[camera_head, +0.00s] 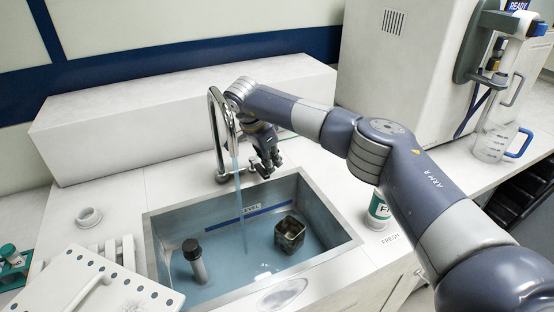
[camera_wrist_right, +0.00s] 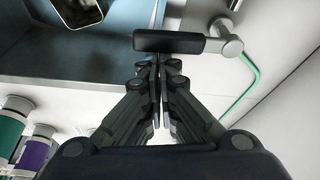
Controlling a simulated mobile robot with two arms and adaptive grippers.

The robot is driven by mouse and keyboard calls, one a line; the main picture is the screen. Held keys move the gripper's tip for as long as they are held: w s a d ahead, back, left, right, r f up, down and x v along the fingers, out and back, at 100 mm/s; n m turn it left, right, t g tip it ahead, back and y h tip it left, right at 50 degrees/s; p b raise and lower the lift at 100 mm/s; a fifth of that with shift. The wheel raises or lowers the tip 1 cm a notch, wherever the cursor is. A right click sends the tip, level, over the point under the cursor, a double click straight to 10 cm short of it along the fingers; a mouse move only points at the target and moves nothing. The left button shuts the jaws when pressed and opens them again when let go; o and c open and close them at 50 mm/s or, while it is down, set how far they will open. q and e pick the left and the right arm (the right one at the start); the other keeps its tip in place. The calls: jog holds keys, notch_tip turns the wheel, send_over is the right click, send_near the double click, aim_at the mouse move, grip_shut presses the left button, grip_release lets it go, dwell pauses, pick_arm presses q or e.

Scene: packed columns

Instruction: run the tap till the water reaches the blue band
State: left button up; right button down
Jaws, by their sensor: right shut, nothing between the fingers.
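The chrome tap (camera_head: 218,135) is running; a thin stream of water (camera_head: 238,195) falls into the sink (camera_head: 335,228). Water (camera_head: 225,275) covers the sink floor. The blue band (camera_head: 266,211) with lettering shows on the back wall, and the water surface looks below it; the exact gap is hard to judge. My right gripper (camera_head: 268,168) is beside the tap, over the sink's back edge. In the right wrist view, the shut, empty fingers (camera_wrist_right: 157,68) are at the tap's black lever (camera_wrist_right: 168,42); I cannot tell whether they touch. My left gripper is out of view.
A black-capped cylinder (camera_head: 194,262) and a dark square cup (camera_head: 290,236) stand in the water. A perforated white rack (camera_head: 105,285) is at the left. A labelled bottle (camera_head: 379,209) is right of the sink, under my arm. A jug (camera_head: 492,146) stands farther right.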

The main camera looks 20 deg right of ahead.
jog(key=shift+s+a, duration=0.2)
jog(key=shift+a, duration=0.2)
dwell(0.4)
